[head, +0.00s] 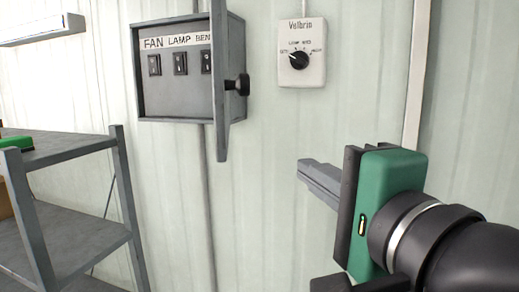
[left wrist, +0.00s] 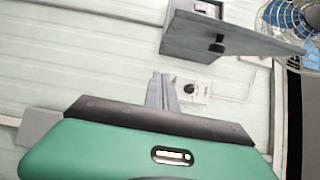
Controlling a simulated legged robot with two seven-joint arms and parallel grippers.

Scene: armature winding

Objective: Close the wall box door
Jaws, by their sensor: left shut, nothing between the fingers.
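The grey wall box (head: 176,100) is on the wall at upper left in the head view. Its switches show under a FAN LAMP label. Its door (head: 221,60) stands open, jutting towards me from the box's right side, with a black knob (head: 240,84) on its right-facing side. The left wrist view shows the box (left wrist: 190,38), the door (left wrist: 250,42) and the knob (left wrist: 216,47). My left gripper (head: 308,172), green and black, is shut and empty, right of and below the door and apart from it. Its fingers (left wrist: 160,88) show in the left wrist view. My right gripper is not in view.
A white Velbrio dial box (head: 302,55) is on the wall right of the door. A grey shelf unit (head: 75,150) stands at left with a green object (head: 16,142) on it. A blue fan (left wrist: 290,18) shows at the left wrist view's upper right.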

